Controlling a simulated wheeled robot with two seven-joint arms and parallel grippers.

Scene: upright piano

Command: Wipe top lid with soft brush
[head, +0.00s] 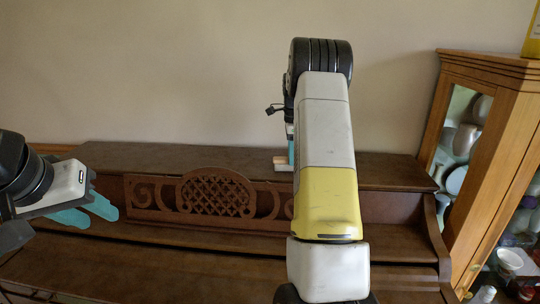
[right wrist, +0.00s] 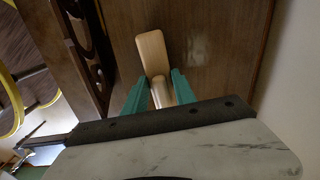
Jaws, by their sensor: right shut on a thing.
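The piano's top lid (head: 180,160) is a dark brown flat board running along the wall; it also fills the middle of the right wrist view (right wrist: 215,50). My right gripper (head: 291,150) is over the lid, right of its middle. In the right wrist view, my right gripper (right wrist: 161,90) is shut on the soft brush (right wrist: 152,52), which has a pale wooden body. The brush also shows low at the lid in the head view (head: 283,167), partly hidden by my arm. Its bristles are hidden, so contact is unclear. My left gripper (head: 95,210) is empty, fingers apart, in front of the piano's left part.
A carved music panel (head: 215,193) stands below the lid's front edge. A wooden glass cabinet (head: 490,130) with dishes stands close at the right end. The wall (head: 180,70) rises right behind the lid. The lid's left part is clear.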

